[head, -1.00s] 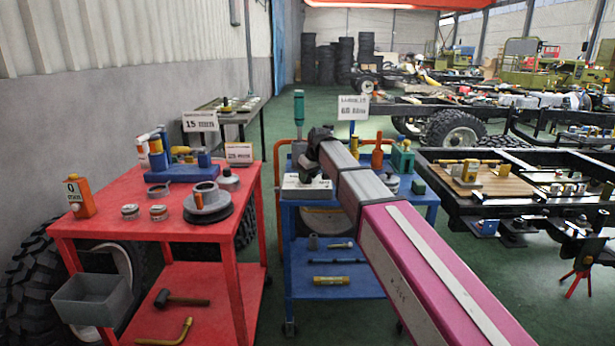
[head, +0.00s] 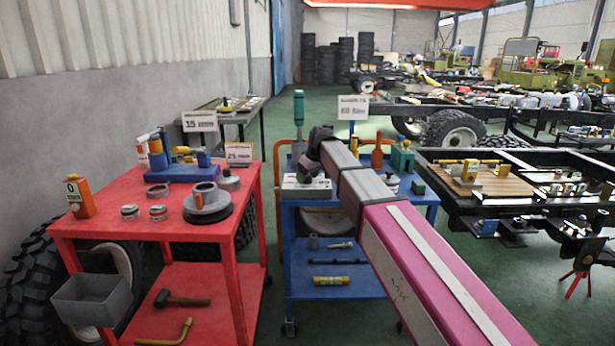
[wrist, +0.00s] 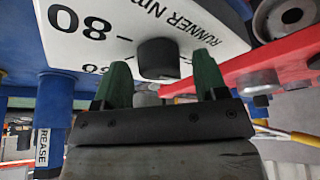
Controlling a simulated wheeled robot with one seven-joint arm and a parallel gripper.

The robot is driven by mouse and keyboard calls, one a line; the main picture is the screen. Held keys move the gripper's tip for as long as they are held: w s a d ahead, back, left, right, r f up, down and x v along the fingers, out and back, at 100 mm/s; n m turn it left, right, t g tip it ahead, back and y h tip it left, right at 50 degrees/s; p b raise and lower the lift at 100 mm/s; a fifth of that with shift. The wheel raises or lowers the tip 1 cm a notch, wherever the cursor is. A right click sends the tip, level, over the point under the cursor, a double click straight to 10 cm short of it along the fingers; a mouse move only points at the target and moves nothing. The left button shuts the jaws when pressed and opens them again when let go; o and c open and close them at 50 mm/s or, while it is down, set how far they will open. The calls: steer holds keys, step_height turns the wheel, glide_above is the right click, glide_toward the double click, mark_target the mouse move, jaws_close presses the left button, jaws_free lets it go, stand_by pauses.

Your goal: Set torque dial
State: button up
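The torque dial is a dark round knob (wrist: 158,58) on a white scale plate (wrist: 95,28), upside down in the wrist view, with "80", "60" and "RUNNER Nm" printed on it. In the head view the white-topped dial unit (head: 303,190) sits on the blue cart, partly behind the end of my arm. My gripper (wrist: 160,72) is open, its two green fingers apart on either side of the knob. Clear gaps show between each finger and the knob. In the head view the gripper (head: 308,178) is close over the plate, its fingers hard to make out.
A white sign (head: 353,107) reading about "60 Nm" stands behind the dial unit. The blue cart (head: 335,255) also holds a green-handled tool (head: 298,108), orange and yellow bottles and a green box (head: 402,158). A red cart (head: 110,215) with parts stands at left.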

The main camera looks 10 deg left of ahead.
steer(key=v, duration=1)
steer(key=shift+d+r, duration=0.2)
steer(key=shift+r, duration=0.15)
steer(key=shift+s, duration=0.15)
